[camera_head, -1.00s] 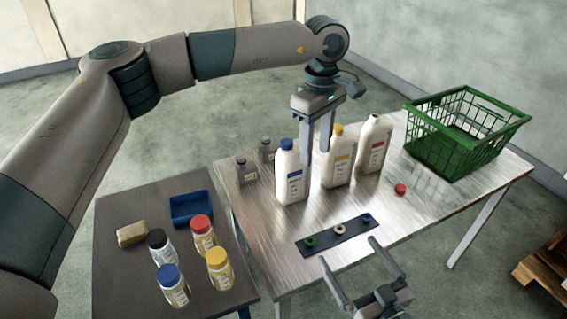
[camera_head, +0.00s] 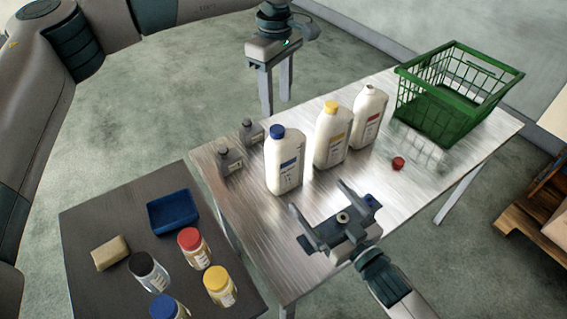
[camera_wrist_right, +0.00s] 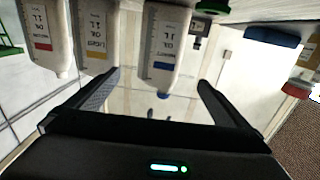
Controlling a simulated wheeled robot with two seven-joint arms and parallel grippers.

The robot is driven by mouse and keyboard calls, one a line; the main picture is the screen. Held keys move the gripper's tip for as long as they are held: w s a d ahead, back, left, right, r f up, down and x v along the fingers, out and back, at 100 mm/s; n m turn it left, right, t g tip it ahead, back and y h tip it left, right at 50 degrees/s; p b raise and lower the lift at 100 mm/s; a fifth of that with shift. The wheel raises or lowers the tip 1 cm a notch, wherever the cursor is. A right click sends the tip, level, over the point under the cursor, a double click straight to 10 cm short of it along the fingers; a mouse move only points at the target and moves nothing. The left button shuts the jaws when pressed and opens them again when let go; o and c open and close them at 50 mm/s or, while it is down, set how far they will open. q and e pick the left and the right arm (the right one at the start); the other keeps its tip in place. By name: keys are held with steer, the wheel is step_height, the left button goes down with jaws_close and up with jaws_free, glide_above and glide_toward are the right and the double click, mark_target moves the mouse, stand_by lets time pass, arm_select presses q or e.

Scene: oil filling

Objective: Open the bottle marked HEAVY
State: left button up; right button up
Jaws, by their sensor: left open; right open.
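Three white bottles stand upright on the metal table: one with a blue cap (camera_head: 285,165), one with a yellow cap (camera_head: 331,140), and one with a red label (camera_head: 368,118) and an uncapped neck. A red cap (camera_head: 398,163) lies on the table to its right. The bottles appear upside down in the right wrist view, blue-labelled (camera_wrist_right: 166,45), yellow-labelled (camera_wrist_right: 93,30) and red-labelled (camera_wrist_right: 42,40). I cannot make out which label reads HEAVY. My left gripper (camera_head: 276,105) is open and empty, raised behind the bottles. My right gripper (camera_head: 318,196) is open and empty, in front of the bottles.
A green basket (camera_head: 455,92) stands at the back right. Two small grey bottles (camera_head: 230,160) stand left of the blue-capped bottle. A dark side table (camera_head: 85,220) holds a blue tray (camera_head: 172,222), a tan block (camera_head: 110,254) and several jars.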

mark_target(286, 156)
arm_select(q)
steer(key=shift+s, duration=0.1)
arm_select(e)
steer(key=x, duration=1.7)
steer(key=shift+w+a, duration=0.1)
steer(key=shift+w, duration=0.1)
steer(key=c, duration=2)
arm_select(q)
steer(key=m, duration=1.3)
steer(key=shift+m, duration=0.4)
steer(key=m, duration=0.4)
